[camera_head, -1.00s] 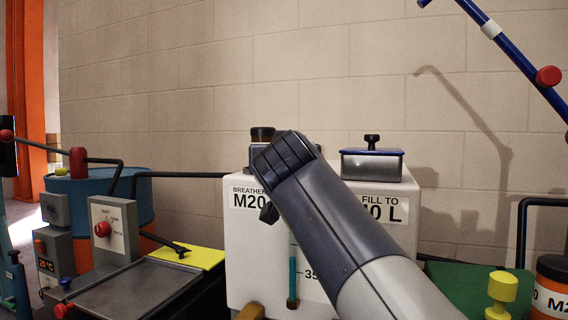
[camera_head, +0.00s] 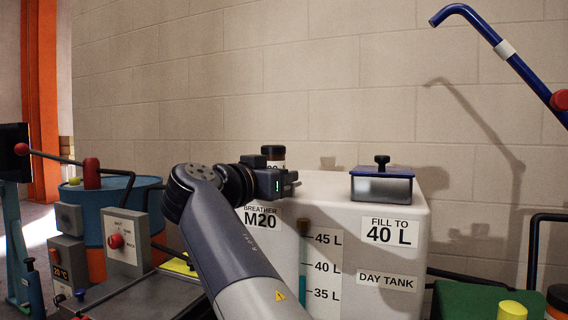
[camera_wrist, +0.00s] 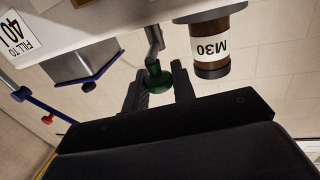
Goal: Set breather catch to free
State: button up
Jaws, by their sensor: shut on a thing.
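In the wrist view, which is upside down, a green knob (camera_wrist: 157,78) on a short grey metal lever (camera_wrist: 153,40) stands at the tank's edge; I take it for the breather catch. My gripper (camera_wrist: 160,82) has its two dark fingers on either side of the knob and is shut on it. In the head view my gripper (camera_head: 289,183) is above the white day tank (camera_head: 390,245), over the "BREATHER M20" label (camera_head: 261,219); the knob is hidden there. A brown jar (camera_wrist: 209,45) marked M30 stands beside the lever; its top shows behind my gripper in the head view (camera_head: 273,153).
A lidded grey box (camera_head: 382,186) with a black knob sits on the tank's right top. A blue pipe (camera_head: 510,60) hangs at upper right. A control panel with a red knob (camera_head: 116,241) and a blue drum (camera_head: 125,195) stand left. The wall behind is bare.

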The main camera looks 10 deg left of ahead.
jog(key=shift+a+r+m+g+h+p, duration=0.1)
jog(key=shift+a+m+g+h+p, duration=0.15)
jog(key=shift+m+h+p, duration=0.3)
jog(key=o, duration=0.9)
jog(key=v, duration=1)
jog(key=shift+s+a+p, duration=0.15)
jog(key=shift+s+p, duration=0.2)
jog(key=shift+s, duration=0.05)
jog(key=shift+w, duration=0.1)
jog(key=b+x, duration=0.1)
jog(key=x, duration=0.9)
jog(key=shift+w+d, duration=0.25)
jog(key=shift+w, duration=0.05)
jog(key=shift+w+f+n, duration=0.1)
jog(key=shift+f+n, duration=0.1)
jog(key=shift+n, duration=0.05)
jog(key=shift+d+r+y+b, duration=0.1)
jog(key=shift+y+b, duration=0.35)
